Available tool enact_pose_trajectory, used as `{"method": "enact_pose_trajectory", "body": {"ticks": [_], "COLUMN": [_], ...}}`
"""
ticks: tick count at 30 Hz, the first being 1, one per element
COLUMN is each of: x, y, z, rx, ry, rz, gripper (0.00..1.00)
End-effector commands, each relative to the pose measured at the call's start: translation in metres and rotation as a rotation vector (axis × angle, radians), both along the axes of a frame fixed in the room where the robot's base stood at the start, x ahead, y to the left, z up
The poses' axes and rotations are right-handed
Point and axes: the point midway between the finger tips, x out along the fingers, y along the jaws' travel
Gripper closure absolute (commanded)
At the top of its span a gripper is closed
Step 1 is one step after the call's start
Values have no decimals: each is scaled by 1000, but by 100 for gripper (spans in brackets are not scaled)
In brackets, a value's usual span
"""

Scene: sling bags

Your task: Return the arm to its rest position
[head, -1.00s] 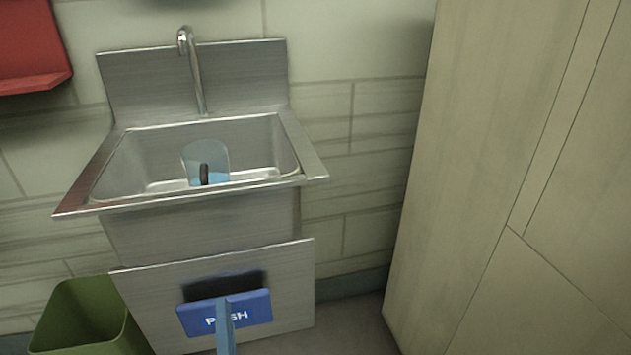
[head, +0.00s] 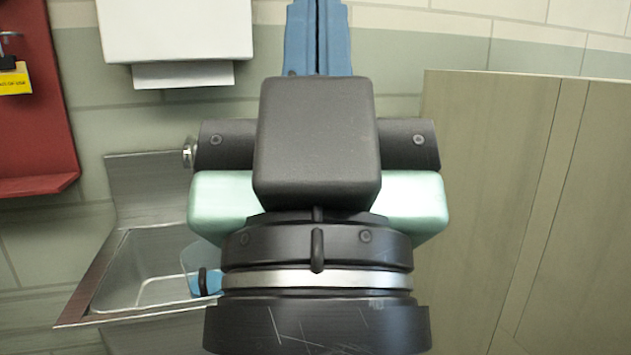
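My gripper (head: 318,38) is raised in the middle of the head view, seen from behind its dark wrist and pale green housing. Its two blue fingers point up and lie close together, with only a thin dark line between them. They look shut, and I see nothing held. The fingers reach the top edge of the picture, so their very tips may be cut off. My wrist and housing hide much of the sink and the wall behind.
A metal sink (head: 115,268) is at the left, with a clear container with blue in it (head: 206,283) inside, partly hidden. A white dispenser (head: 172,28) hangs above. A red wall board (head: 37,125) is at far left. A tall beige panel (head: 490,215) fills the right.

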Motion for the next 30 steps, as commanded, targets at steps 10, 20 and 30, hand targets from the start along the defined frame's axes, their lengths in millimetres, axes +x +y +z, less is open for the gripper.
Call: {"method": "enact_pose_trajectory", "body": {"ticks": [10, 20, 30], "x": [1, 1, 1], "y": [1, 1, 1], "z": [124, 225, 291], "rx": [2, 2, 1], "ry": [2, 2, 3], "rz": [5, 6, 7], "gripper": [100, 100, 100]}}
